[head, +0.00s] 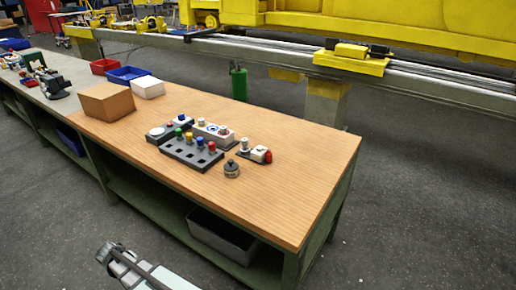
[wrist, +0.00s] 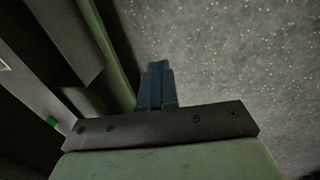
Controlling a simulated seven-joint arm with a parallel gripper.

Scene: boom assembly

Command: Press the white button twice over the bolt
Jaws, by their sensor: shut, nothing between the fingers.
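In the head view, a round white disc on a dark base (head: 158,132) sits at the left end of the small parts cluster on the wooden table; it looks like the white button. Small metal-topped pieces stand at the right of the cluster, one on a grey base (head: 245,145) and one dark round piece (head: 232,170); I cannot tell which is the bolt. My gripper (wrist: 157,68) shows in the wrist view, its dark fingers together and empty, above the grey floor beside a green bench frame. It is away from the button and parts.
The table (head: 290,190) is clear at its front and right. A dark rack (head: 190,152) holds coloured pegs. A cardboard box (head: 107,101), a white box (head: 147,87), a blue bin (head: 126,75) and a red bin (head: 103,66) stand at the back left. A grey bin (head: 222,238) sits underneath.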

